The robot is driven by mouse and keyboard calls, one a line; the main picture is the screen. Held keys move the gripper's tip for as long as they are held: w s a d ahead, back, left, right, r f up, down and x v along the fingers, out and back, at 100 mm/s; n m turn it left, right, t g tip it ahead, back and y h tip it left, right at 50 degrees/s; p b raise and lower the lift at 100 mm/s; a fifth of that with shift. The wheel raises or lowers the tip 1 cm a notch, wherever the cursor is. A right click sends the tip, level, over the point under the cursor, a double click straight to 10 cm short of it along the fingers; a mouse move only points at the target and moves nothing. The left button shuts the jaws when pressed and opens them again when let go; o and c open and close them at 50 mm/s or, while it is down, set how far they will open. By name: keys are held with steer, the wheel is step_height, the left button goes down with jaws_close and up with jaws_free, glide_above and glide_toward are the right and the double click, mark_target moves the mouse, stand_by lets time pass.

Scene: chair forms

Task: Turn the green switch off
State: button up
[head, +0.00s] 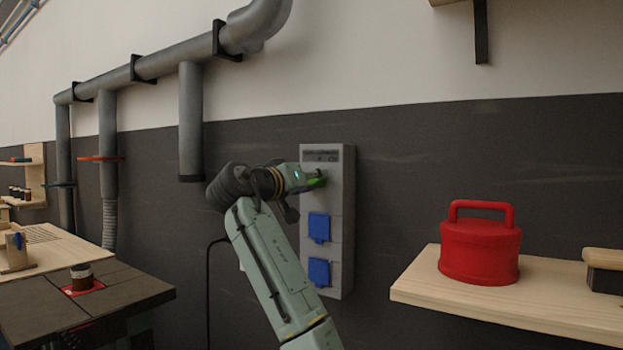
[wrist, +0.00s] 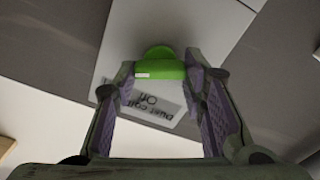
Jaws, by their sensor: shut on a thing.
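The green switch (wrist: 160,70) is on the face of a grey wall box (head: 348,222). In the head view a bit of the green switch (head: 318,182) shows beside my gripper (head: 308,178). In the wrist view my gripper (wrist: 162,80) has its two fingers on either side of the green switch, shut on it. The rounded green end of the switch shows beyond the fingertips.
Two blue socket covers (head: 319,228) are on the box below the switch. A red canister (head: 480,243) stands on a wooden shelf (head: 530,305) to the right. Grey pipes (head: 191,120) run along the wall at left. A workbench (head: 60,310) is at lower left.

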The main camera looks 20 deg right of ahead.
steer(key=n+p, duration=0.2)
steer(key=n, duration=0.4)
steer(key=n+p, duration=0.2)
steer(key=n, duration=0.4)
steer(key=shift+w+a+f+n, duration=0.1)
steer(key=shift+f+n, duration=0.1)
steer(key=shift+n, duration=0.2)
stand_by(0.3)
steer(key=o, duration=1.2)
steer(key=shift+c, duration=0.2)
steer(key=v, duration=1.2)
